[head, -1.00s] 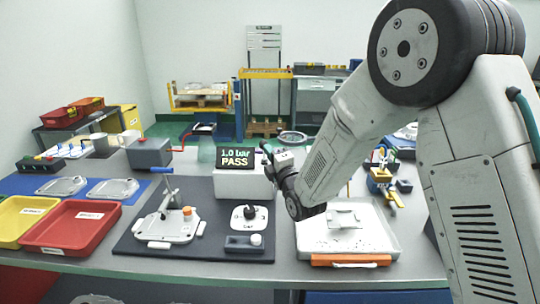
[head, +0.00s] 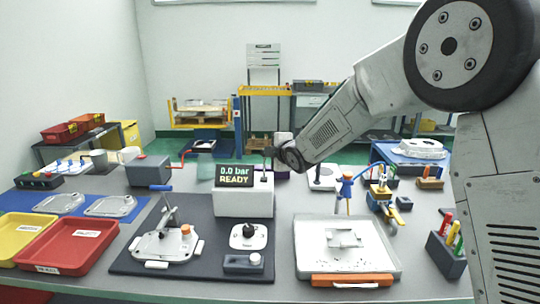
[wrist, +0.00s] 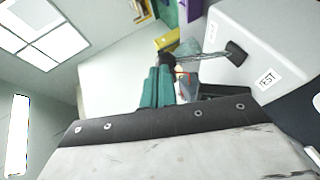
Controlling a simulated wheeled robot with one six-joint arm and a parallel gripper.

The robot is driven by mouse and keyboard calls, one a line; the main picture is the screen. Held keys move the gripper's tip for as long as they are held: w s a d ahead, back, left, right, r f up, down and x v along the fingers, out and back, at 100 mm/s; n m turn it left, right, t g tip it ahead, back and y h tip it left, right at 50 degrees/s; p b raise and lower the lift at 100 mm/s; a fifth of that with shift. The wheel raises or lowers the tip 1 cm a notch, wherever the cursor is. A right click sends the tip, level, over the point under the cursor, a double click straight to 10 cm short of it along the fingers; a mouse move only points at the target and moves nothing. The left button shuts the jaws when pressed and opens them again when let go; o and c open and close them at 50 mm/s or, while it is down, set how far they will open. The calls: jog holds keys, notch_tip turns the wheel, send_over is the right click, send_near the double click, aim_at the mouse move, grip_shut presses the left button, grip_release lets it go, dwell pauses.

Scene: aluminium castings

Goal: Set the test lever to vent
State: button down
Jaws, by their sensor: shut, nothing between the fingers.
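The test unit is a white box (head: 245,203) on the dark mat, with a display (head: 234,175) reading "0.0 bar READY". The wrist view shows a box face with a TEST label (wrist: 267,79) and a lever (wrist: 213,55) running from a dark pivot block. The lever's far end is close to my fingers, and I cannot tell if they touch. My gripper (head: 268,153) is above and behind the box's right end in the head view. Its teal fingers (wrist: 158,86) are shut and empty in the wrist view.
A casting (head: 167,246) sits in a fixture left of a black knob (head: 249,231) on a white plate. Red (head: 68,270) and yellow trays (head: 10,248) are at left.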

jog(key=shift+w, duration=0.45)
dwell(0.3)
jog(key=shift+d+r, duration=0.1)
jog(key=w+r+v, duration=0.1)
jog(key=r+v, duration=0.1)
jog(key=v, duration=1.1)
jog(key=shift+s+d+r, duration=0.15)
jog(key=shift+s+r, duration=0.1)
jog(key=shift+r, duration=0.1)
jog(key=s+d+f+m+g+h, duration=0.6)
jog(key=s+d+f+m, duration=0.2)
jog(key=s+d+m, duration=0.4)
jog(key=s+d+r+m+g, duration=0.1)
jog(key=s+d+m, duration=0.2)
jog(key=s, duration=0.8)
jog(key=s+d+r+m+g, duration=0.1)
jog(key=s+d+m+g, duration=0.1)
jog(key=s, duration=0.8)
jog(key=s+d+r+m+g, duration=0.1)
jog(key=s+d+m+g, duration=0.1)
jog(key=s, duration=0.9)
jog(key=shift+s+d+r+m, duration=0.2)
jog(key=shift+s+d+m, duration=0.1)
jog(key=shift+d+m, duration=0.75)
